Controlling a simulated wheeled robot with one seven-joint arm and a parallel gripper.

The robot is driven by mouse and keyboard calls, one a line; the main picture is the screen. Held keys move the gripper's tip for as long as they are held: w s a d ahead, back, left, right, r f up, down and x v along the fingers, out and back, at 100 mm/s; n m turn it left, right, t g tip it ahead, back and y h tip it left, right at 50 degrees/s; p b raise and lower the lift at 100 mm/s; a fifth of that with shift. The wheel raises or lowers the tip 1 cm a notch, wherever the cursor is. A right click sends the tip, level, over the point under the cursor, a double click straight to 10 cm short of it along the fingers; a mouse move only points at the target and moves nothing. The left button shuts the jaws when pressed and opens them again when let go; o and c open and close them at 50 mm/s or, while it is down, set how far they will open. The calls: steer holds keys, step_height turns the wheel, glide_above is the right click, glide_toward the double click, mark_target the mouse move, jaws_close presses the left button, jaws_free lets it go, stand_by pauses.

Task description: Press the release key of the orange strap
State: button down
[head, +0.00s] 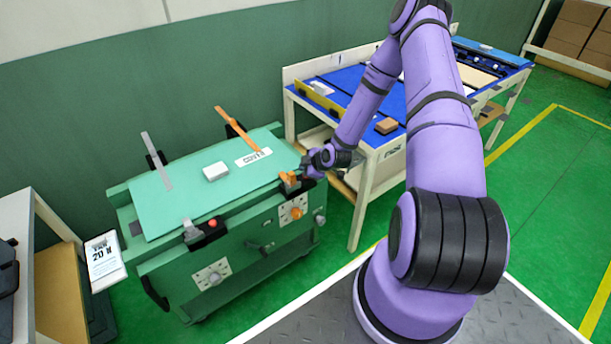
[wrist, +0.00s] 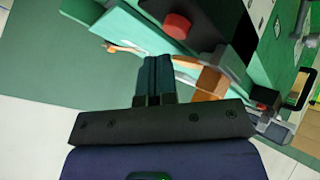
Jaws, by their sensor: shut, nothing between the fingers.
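The orange strap (head: 240,132) runs from the back edge of a teal panel (head: 190,190) on a green cart. Its orange buckle end (head: 290,182) is at the cart's front right and shows large in the wrist view (wrist: 211,82). A round red release key (wrist: 177,26) sits on a black block beside it in the wrist view; in the head view my gripper hides it. My gripper (head: 306,168) is at the buckle, its fingers (wrist: 152,62) together and empty. I cannot tell whether they touch the buckle or key.
A grey strap (head: 157,162) has its own buckle and red key (head: 213,223) at the front left. A white block (head: 215,171) and a label (head: 254,157) lie on the panel. A blue-topped bench (head: 345,90) stands close on the right.

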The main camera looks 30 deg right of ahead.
steer(key=shift+f, duration=0.15)
stand_by(0.6)
steer(key=shift+f, duration=0.25)
